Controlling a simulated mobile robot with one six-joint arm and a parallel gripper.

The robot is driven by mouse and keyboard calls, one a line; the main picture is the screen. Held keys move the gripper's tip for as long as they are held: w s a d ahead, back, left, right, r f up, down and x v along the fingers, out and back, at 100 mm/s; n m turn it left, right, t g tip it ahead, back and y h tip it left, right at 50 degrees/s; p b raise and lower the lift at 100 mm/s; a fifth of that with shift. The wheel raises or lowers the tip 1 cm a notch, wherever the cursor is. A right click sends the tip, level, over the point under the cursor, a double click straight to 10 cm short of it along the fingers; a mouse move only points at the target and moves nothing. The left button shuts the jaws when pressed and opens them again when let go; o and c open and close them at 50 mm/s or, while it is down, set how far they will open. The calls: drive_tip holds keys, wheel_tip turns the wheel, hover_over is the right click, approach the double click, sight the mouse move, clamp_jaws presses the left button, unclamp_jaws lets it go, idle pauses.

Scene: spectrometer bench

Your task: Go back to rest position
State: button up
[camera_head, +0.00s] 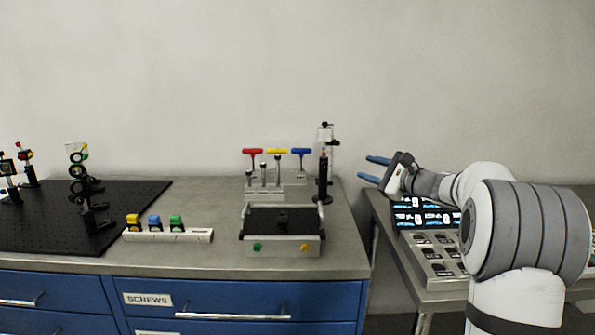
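My gripper (372,169) is in the right half of the head view, at the end of my white and grey arm. Its two blue fingers point left and are spread apart with nothing between them. The gripper is held in the air, above the gap between the blue-drawer bench and the right-hand table. My arm reaches in from the lower right and covers part of the right-hand table.
A post with a holder (323,180) stands at the bench's right edge, left of my fingers. Behind a tray device (281,245) stand red, yellow and blue T-handle tools (276,151). A display (425,217) and a slotted panel (437,268) sit on the right-hand table (385,225).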

drive_tip(key=s+a+f+n+g+h+p, duration=0.25)
drive_tip(key=s+a+n+g, duration=0.2)
drive_tip(key=s, duration=0.75)
drive_tip(key=s+a+f+n+g+h+p, duration=0.15)
drive_tip(key=s+a+n+g+p, duration=0.35)
drive_tip(key=s, duration=0.6)
drive_tip(key=s+d+f+n+h+p, duration=0.1)
drive_tip(key=s+n+h, duration=0.1)
drive_tip(key=s, duration=0.4)
drive_tip(key=s+d+f+n+g+h+p, duration=0.1)
drive_tip(key=s+d+n+h, duration=0.1)
drive_tip(key=s, duration=0.5)
drive_tip(key=s+d+f+n+h+p, duration=0.1)
drive_tip(key=s+d+n+h+p, duration=0.1)
drive_tip(key=s+n, duration=0.3)
drive_tip(key=shift+s+f+h, duration=0.3)
drive_tip(key=shift+s+h, duration=0.35)
drive_tip(key=shift+h, duration=0.15)
